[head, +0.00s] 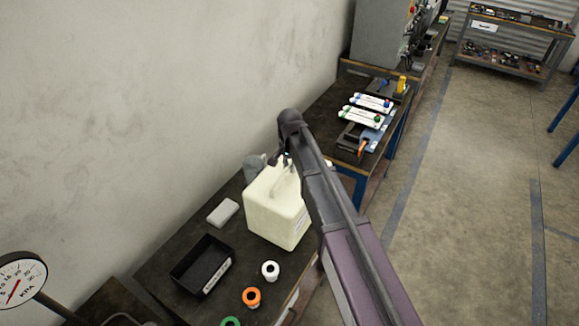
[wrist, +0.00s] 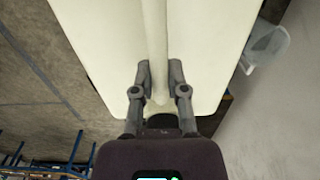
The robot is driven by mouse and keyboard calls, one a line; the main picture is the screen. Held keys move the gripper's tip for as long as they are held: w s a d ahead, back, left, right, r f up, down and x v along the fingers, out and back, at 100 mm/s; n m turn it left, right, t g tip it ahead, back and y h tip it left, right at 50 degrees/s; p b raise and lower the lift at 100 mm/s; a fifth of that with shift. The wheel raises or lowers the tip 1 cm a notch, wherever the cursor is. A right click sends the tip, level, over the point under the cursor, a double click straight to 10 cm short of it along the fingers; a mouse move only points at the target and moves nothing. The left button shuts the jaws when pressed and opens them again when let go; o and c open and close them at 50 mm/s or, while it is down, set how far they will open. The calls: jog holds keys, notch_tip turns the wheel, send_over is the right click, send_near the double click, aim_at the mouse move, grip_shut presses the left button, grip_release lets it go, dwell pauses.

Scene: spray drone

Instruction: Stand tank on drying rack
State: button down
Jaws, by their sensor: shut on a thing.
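The tank (head: 271,213) is a large cream-white box with a handle on top, upright at the bench in the head view. I cannot tell whether its base touches the bench or hangs just above it. My gripper (wrist: 159,82) is shut on the tank's handle bar (wrist: 154,45), with one finger on each side in the wrist view. The tank's pale top fills much of that view. In the head view my arm covers part of the tank's right side. I cannot make out a drying rack for certain.
A translucent jug (wrist: 268,46) stands close behind the tank. A further bench holds white bars (head: 361,117).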

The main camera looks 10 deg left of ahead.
aim_at(289, 176)
jog(key=shift+f, duration=0.4)
jog(key=shift+f+b, duration=1.75)
jog(key=shift+b, duration=0.25)
jog(key=c, duration=0.7)
grip_release()
jog(key=shift+o, duration=0.2)
jog(key=shift+r, duration=0.3)
notch_tip(289, 176, up, 12)
jog(key=p, duration=1.2)
jog(key=shift+s+d+f, duration=0.1)
jog(key=shift+f, duration=0.15)
